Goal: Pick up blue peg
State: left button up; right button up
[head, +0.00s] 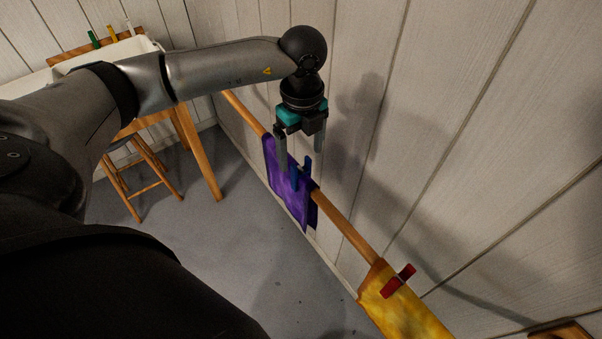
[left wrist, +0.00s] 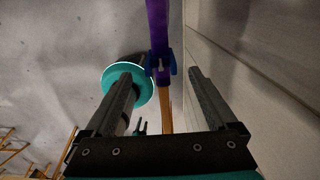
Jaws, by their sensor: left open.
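The blue peg (head: 294,178) is clipped on the purple silk (head: 280,172), which hangs over the wooden rail (head: 345,230). The peg also shows in the left wrist view (left wrist: 161,67), near the middle between the fingertips. My left gripper (head: 300,157) is open and points down above the peg. Its two fingers are on either side of the rail's line, with nothing between them that I can see gripped. In the left wrist view the left gripper (left wrist: 160,76) frames the peg, which appears beyond the fingertips.
A red peg (head: 399,281) holds a yellow silk (head: 405,312) farther along the rail. The panelled wall (head: 450,130) runs close beside the rail on the right. A wooden stool (head: 145,170) and a white basin (head: 110,50) with pegs on its edge stand at the far left.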

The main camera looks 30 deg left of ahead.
aim_at(301, 170)
pick_arm(q)
notch_tip(301, 170, down, 9)
jog(key=shift+r+b, duration=0.1)
jog(key=shift+b, duration=0.45)
jog(key=shift+c, duration=0.3)
jog(key=c, duration=1.4)
